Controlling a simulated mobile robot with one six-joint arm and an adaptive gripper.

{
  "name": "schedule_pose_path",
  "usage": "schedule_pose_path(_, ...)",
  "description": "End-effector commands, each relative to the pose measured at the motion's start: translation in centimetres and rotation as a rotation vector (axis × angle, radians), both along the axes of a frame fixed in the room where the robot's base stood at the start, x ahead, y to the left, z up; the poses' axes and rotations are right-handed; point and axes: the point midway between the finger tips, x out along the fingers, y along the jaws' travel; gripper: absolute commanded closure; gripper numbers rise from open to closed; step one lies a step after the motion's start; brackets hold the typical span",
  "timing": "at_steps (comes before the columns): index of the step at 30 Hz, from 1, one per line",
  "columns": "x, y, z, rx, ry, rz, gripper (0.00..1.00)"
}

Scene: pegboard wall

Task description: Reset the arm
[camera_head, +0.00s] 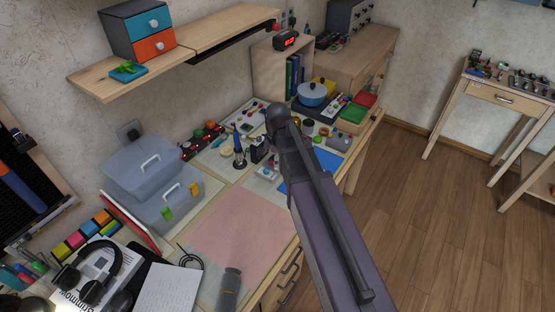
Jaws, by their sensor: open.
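My arm crosses the middle of the camera_head view, with a purple-grey link running from the bottom edge up to a dark joint above the workbench (238,222). I cannot make out my gripper or its fingers in this view. My arm hides part of the bench's right side and front edge. No object is visibly held.
A pink mat (240,228), a lidded grey bin (150,160), headphones (98,272) and a blue pot (312,94) crowd the bench. A wall shelf (210,38) hangs above. A side table (490,92) stands far right. The wooden floor (430,220) between is clear.

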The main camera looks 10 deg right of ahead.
Motion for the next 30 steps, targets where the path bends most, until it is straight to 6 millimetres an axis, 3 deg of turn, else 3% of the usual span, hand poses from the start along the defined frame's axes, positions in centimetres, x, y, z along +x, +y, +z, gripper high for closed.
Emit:
schedule_pose_path(16, -0.9, -0.3, 0.0, 0.0, 0.0, -0.069, 0.33)
schedule_pose_path(30, -6.5, -1.9, 0.0, 0.0, 0.0, -0.613, 0.33)
